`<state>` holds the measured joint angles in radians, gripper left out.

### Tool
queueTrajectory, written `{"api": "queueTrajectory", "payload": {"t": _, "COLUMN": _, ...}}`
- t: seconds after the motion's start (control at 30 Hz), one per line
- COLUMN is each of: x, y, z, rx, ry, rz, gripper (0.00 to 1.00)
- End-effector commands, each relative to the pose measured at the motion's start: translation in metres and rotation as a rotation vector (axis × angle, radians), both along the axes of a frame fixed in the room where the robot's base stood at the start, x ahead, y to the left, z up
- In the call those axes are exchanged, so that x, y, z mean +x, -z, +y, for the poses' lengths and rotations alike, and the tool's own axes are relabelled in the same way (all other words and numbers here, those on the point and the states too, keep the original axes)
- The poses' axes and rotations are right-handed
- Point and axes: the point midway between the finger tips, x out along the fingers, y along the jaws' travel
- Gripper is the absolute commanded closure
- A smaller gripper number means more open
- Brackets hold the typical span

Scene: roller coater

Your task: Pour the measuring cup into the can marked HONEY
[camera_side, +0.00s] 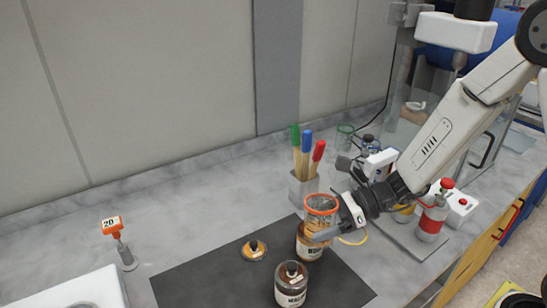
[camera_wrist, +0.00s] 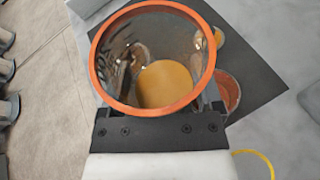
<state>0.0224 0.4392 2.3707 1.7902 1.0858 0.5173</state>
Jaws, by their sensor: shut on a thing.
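My gripper (camera_side: 333,229) is shut on the clear measuring cup (camera_side: 320,208), which has an orange rim. In the wrist view the cup (camera_wrist: 106,76) fills the centre, with amber-yellow content at its bottom. The cup looks upright. In the side view it overlaps the top of a brown labelled can (camera_side: 309,248) on the dark mat; I cannot tell the gap between them. A second brown labelled can (camera_side: 291,288) with a dark-knobbed top stands nearer the camera. Neither label reads clearly. The wrist view shows an open vessel with orange content (camera_wrist: 229,92) right of the cup.
An amber lid with a dark knob (camera_side: 255,250) lies on the dark mat (camera_side: 195,282). A holder (camera_side: 301,188) with green, blue and red-topped sticks stands behind the cup. A red-and-grey bottle (camera_side: 432,219) stands right.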

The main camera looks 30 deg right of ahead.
Motion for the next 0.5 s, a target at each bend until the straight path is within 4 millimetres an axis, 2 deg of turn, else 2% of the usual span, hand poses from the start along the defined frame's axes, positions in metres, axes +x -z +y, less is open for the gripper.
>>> {"api": "queueTrajectory", "payload": {"t": 0.5, "x": -0.007, "y": 0.016, "z": 0.004, "rx": 0.101, "ry": 0.000, "rz": 0.206, "gripper": 0.78}}
